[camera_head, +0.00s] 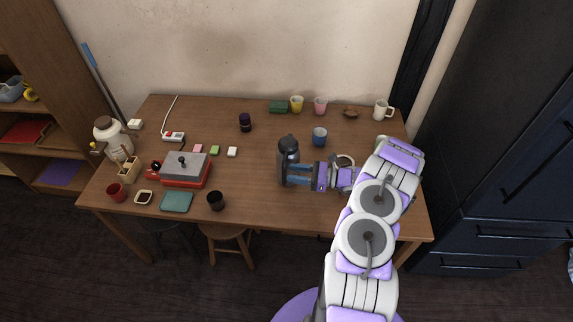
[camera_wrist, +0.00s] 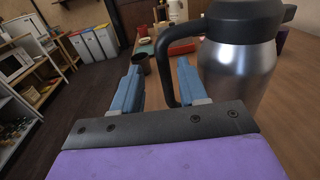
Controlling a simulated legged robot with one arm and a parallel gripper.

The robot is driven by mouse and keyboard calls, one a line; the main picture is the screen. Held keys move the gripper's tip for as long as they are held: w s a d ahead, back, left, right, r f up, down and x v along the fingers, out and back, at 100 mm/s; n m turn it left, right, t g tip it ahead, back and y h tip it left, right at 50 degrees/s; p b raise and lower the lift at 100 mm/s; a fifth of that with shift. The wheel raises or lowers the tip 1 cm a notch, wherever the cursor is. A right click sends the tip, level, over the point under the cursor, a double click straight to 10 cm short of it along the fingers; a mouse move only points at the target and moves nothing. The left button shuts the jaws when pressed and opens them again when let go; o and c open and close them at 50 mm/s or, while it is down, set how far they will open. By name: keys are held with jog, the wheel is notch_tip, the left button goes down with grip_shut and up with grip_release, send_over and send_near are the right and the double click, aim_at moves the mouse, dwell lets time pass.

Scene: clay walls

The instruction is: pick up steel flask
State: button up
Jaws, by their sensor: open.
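The steel flask (camera_head: 283,165) stands upright on the wooden table, with a dark lid and a silver body. In the wrist view, the flask (camera_wrist: 238,70) is large at the right, and its black handle (camera_wrist: 160,62) loops out to the left. My gripper (camera_head: 299,174) is open, with its blue fingers beside the flask's lower right side in the head view. In the wrist view, my gripper (camera_wrist: 158,66) has one finger left of the handle and the other between the handle and the body. I cannot tell whether either finger touches the handle.
A blue cup (camera_head: 319,137) stands behind the flask to the right. A dark cup (camera_head: 216,201) stands near the table's front edge. A red and grey appliance (camera_head: 186,169) stands to the left. The table (camera_head: 262,150) is clear just left of the flask.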

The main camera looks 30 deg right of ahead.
aim_at(283, 171)
jog(key=b+x, duration=0.1)
jog(key=x, duration=0.3)
jog(key=shift+w+a+r+b, duration=0.1)
jog(key=shift+w+r+b, duration=0.1)
jog(key=shift+w+b, duration=0.15)
jog(key=shift+a, duration=0.15)
jog(key=shift+c, duration=1.2)
jog(key=shift+d, duration=0.5)
grip_shut()
jog(key=shift+a, duration=0.15)
